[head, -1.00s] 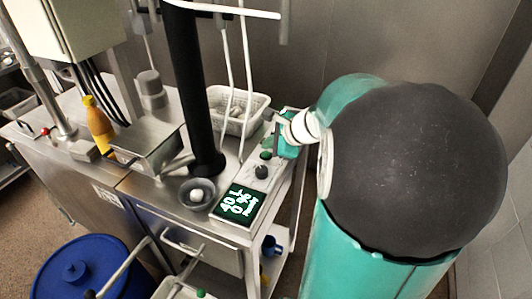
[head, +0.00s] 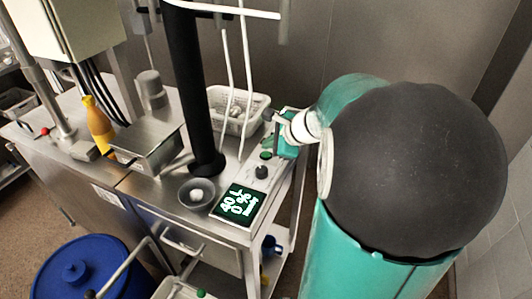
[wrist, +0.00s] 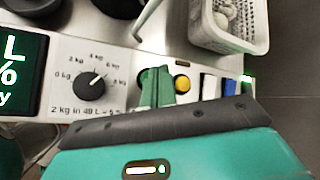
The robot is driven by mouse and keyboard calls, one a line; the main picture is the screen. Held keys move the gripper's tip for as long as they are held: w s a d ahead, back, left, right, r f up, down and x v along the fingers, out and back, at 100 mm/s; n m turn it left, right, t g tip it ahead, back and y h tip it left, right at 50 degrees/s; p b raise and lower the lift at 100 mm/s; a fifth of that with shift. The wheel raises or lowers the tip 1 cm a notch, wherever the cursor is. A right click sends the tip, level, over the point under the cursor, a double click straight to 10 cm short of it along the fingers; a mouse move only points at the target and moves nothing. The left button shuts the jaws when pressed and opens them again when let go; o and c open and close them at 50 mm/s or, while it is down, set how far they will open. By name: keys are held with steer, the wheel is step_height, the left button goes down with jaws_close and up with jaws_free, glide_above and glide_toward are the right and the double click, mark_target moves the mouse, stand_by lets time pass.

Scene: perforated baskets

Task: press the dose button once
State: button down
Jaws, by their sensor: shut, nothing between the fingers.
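The control panel (wrist: 60,125) on the steel bench carries a lit display (head: 238,203), a black dial (wrist: 91,84) marked in kg, a green button (wrist: 145,76) and a yellow button (wrist: 182,84). I cannot read a label naming the dose button. My gripper (wrist: 157,88) is shut and empty, its teal fingers over the panel between the dial and the yellow button. The fingers partly hide the green button; I cannot tell whether they touch it. In the head view the green button (head: 266,155) shows just left of my gripper (head: 284,149).
A white perforated basket (head: 238,112) stands behind the panel. A grey bowl (head: 184,196) with a white item is left of the display, near a black column (head: 193,90). White and blue parts (wrist: 228,88) sit right of the yellow button.

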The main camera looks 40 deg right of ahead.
mark_target(269, 155)
steer(key=shift+f, duration=0.15)
steer(key=shift+f, duration=0.25)
steer(key=shift+f, duration=0.5)
stand_by(0.7)
steer(key=shift+r, duration=0.9)
steer(key=shift+r, duration=0.1)
steer(key=shift+r, duration=2.45)
